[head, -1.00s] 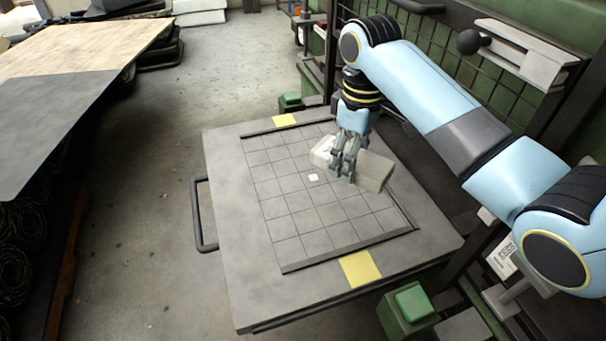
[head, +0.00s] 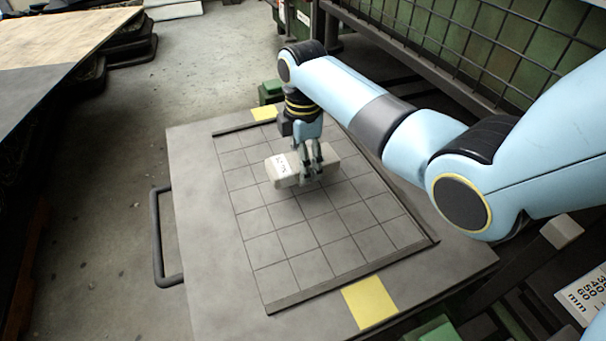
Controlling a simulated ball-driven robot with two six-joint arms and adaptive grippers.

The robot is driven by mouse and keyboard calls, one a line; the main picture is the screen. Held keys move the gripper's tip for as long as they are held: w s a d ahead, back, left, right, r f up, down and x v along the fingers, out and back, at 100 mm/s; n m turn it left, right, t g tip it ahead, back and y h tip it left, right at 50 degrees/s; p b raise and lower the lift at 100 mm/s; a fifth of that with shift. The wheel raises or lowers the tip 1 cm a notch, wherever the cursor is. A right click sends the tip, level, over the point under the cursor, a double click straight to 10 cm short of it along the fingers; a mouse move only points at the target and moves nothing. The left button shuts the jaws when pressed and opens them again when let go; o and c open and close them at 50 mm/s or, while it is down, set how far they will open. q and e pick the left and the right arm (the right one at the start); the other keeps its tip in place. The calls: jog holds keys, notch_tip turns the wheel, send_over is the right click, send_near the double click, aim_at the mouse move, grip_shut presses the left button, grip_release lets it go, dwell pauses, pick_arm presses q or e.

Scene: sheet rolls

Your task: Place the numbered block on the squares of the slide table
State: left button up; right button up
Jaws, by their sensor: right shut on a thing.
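The numbered block (head: 287,169) is a pale grey bar with a white label on its left part; the label's print is too small to read. My right gripper (head: 311,176) is shut around its middle from above. The block is over the far middle squares of the slide table (head: 205,230); I cannot tell whether it touches them. The grid of squares (head: 284,244) has dark raised edge strips on several sides. My left gripper is not in view.
Yellow patches mark the table's far edge (head: 264,113) and near edge (head: 369,303). A dark handle (head: 157,240) sticks out at the table's left. A wire mesh fence (head: 480,50) stands behind. The near squares are clear.

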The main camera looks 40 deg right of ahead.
notch_tip(320, 180, down, 4)
jog(key=shift+r+b, duration=0.25)
jog(key=shift+b, duration=0.4)
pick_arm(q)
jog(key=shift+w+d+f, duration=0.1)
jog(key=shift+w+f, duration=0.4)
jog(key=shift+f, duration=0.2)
pick_arm(e)
jog(key=o, duration=1.6)
jog(key=shift+c, duration=0.2)
notch_tip(320, 180, up, 12)
jog(key=p, duration=0.4)
jog(key=shift+r, duration=0.1)
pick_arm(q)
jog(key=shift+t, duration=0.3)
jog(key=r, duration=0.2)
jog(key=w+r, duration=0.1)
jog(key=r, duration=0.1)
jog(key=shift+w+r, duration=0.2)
pick_arm(e)
jog(key=shift+s, duration=0.1)
